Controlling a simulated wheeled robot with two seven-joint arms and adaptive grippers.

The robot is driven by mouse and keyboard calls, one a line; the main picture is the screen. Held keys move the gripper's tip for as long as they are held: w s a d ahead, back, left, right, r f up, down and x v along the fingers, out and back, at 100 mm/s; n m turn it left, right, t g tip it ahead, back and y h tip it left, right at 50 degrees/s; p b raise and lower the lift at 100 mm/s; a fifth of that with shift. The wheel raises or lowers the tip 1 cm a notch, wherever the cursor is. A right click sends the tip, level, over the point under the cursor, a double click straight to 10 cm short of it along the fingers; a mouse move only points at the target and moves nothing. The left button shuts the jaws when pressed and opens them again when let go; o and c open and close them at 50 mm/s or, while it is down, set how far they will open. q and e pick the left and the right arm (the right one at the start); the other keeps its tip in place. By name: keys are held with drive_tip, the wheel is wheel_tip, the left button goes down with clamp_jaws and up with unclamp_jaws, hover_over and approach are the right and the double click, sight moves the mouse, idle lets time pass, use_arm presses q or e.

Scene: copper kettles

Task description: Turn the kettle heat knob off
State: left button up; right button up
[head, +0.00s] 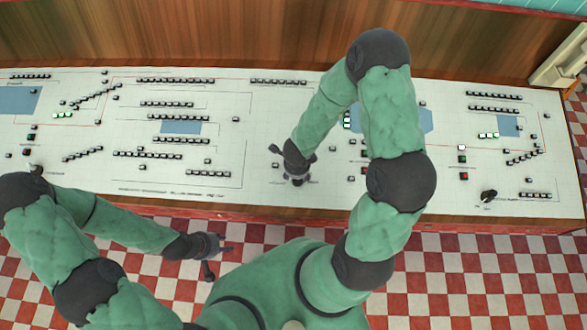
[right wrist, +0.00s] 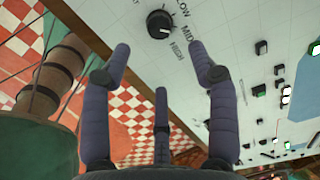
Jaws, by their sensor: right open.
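A round black knob (right wrist: 160,24) stands on the white panel in the right wrist view, at the top centre. A pale mark shows on its lower right side, toward the printed HIGH; LOW and MID are printed to its right. My right gripper (right wrist: 160,62) has its fingers spread and empty, with the knob beyond the fingertips and apart from them. In the head view my right gripper (head: 297,178) is low over the panel's front middle and hides what is under it. My left gripper (head: 214,252) hangs in front of the panel over the floor, its finger state unclear.
The long white panel (head: 225,115) carries many small black buttons and lit green ones. Other dark knobs (head: 489,196) stand near its front right and left. My right arm covers part of the panel. Red and white checkered floor (head: 500,270) lies in front.

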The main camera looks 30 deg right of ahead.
sight(298, 181)
drive_tip(key=f, duration=0.3)
drive_tip(key=w+f+b, duration=0.1)
drive_tip(key=f, duration=0.3)
drive_tip(key=d+f+b, duration=0.1)
drive_tip(key=f, duration=0.2)
drive_tip(key=shift+w+f, duration=0.2)
drive_tip(key=shift+w, duration=0.1)
drive_tip(key=c, duration=1.2)
